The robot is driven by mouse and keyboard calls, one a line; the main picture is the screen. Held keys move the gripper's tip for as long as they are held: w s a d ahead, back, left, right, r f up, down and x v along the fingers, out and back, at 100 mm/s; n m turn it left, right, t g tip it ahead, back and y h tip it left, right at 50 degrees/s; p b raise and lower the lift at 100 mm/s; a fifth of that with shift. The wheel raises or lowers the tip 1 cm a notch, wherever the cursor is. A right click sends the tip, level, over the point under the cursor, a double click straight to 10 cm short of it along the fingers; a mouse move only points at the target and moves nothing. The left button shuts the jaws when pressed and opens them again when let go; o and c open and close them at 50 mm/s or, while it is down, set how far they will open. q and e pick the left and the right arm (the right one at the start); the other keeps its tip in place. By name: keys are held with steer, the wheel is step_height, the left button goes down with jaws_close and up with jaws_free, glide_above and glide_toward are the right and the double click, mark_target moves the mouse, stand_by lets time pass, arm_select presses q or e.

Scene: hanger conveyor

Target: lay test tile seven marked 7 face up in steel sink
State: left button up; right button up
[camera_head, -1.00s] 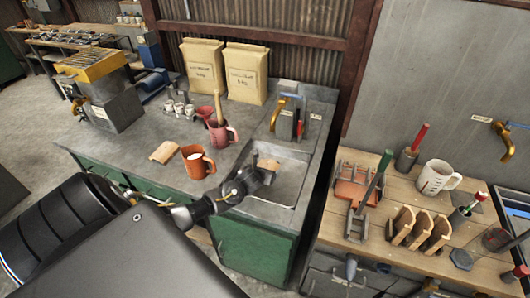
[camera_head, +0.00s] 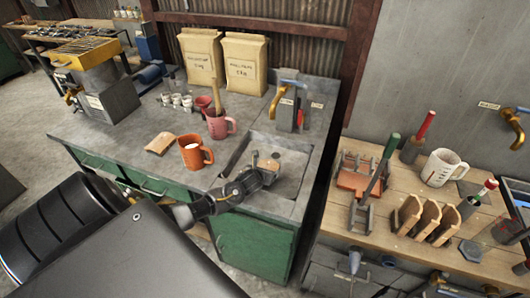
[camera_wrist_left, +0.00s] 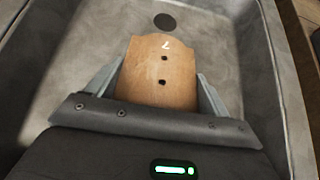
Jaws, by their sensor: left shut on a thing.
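The tile and gripper are over the steel sink (camera_wrist_left: 235,50), whose drain (camera_wrist_left: 165,20) shows beyond the tile. In the head view my left gripper (camera_head: 262,175) is at the sink (camera_head: 291,180). Whether the tile touches the sink floor cannot be told. My right gripper is not in view.
A brass tap (camera_head: 289,86) stands behind the sink. An orange mug (camera_head: 194,152), a pink jug (camera_head: 219,124) and a tan piece (camera_head: 161,143) are on the counter left of it. A wooden bench (camera_head: 350,235) with tools is at the right.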

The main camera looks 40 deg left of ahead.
arm_select(q)
steer(key=o, duration=1.1)
steer(key=shift+s+d+f, duration=0.15)
steer(key=shift+s+f, duration=0.15)
steer(key=shift+f, duration=0.3)
steer(key=shift+s+d, duration=0.25)
steer(key=shift+s, duration=0.1)
steer(key=v, duration=0.5)
steer(key=r+b+v, duration=0.1)
steer(key=v, duration=0.2)
steer(key=shift+a+r, duration=0.15)
steer(key=shift+a, duration=0.05)
steer(key=shift+s+d+r, duration=0.2)
steer(key=shift+s+r, duration=0.3)
steer(key=shift+r, duration=0.25)
